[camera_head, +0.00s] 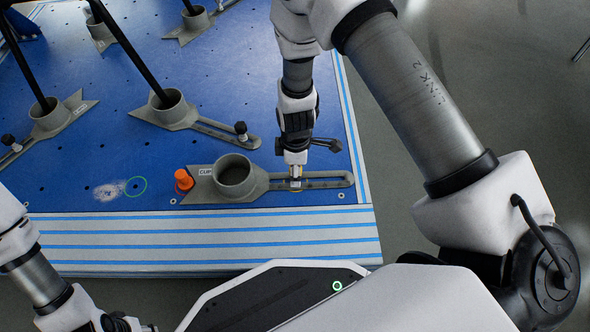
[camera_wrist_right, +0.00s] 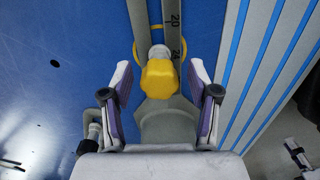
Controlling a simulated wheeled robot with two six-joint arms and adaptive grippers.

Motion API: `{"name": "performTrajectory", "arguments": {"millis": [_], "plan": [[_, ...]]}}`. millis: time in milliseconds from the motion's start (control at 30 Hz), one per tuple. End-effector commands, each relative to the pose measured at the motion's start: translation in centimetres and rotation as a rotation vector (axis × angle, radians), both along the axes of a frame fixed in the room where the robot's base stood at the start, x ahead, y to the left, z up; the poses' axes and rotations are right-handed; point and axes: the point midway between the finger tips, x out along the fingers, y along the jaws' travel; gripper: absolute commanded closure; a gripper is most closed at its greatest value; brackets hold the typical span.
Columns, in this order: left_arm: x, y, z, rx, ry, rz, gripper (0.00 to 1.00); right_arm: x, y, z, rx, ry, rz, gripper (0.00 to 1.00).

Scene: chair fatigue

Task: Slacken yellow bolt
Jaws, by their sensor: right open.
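The yellow bolt (camera_wrist_right: 160,78) has a faceted yellow head and sits at the slot of a grey slotted clamp bar (camera_wrist_right: 177,25). My right gripper (camera_wrist_right: 160,90) is open, with one finger on each side of the bolt head and a visible gap on both sides. In the head view, my right gripper (camera_head: 296,158) points down over the slotted arm of the grey cup clamp (camera_head: 200,187) near the table's front right corner. It mostly hides the bolt there. My left arm shows at the lower left, but its fingers are not in view.
An orange knob (camera_head: 184,180) stands at the clamp's left end. More grey cup clamps (camera_head: 172,112) with black rods stand farther back on the blue perforated table (camera_head: 90,160). A black lever handle (camera_head: 327,145) is beside my right gripper. Free blue surface lies left of the orange knob.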

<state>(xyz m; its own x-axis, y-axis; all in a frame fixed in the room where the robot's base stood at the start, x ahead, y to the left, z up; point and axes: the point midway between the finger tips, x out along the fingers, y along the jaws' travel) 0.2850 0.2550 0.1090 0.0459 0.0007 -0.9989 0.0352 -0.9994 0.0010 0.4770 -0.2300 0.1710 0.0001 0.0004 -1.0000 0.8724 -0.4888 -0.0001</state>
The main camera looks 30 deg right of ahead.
Motion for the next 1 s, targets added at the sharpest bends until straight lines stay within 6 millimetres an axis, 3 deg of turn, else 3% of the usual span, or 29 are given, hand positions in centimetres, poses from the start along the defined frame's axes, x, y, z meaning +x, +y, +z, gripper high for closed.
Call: {"name": "performTrajectory", "arguments": {"millis": [100, 467, 733, 1000], "plan": [[0.0, 0.0, 1.1, 0.000, 0.000, 0.000, 0.60, 0.0, 0.0, 0.3, 0.000, -0.001, -0.088, 0.40], [0.0, 0.0, 1.3, 0.000, 0.000, 0.000, 0.60, 0.0, 0.0, 0.1, 0.000, -0.001, -0.133, 0.40], [0.0, 0.0, 3.7, 0.000, 0.000, 0.000, 0.60, 0.0, 0.0, 0.4, -0.001, 0.001, -0.386, 0.40], [0.0, 0.0, 3.7, 0.000, 0.000, 0.000, 0.60, 0.1, 0.0, 0.0, -0.001, -0.002, -0.466, 0.40]]}}
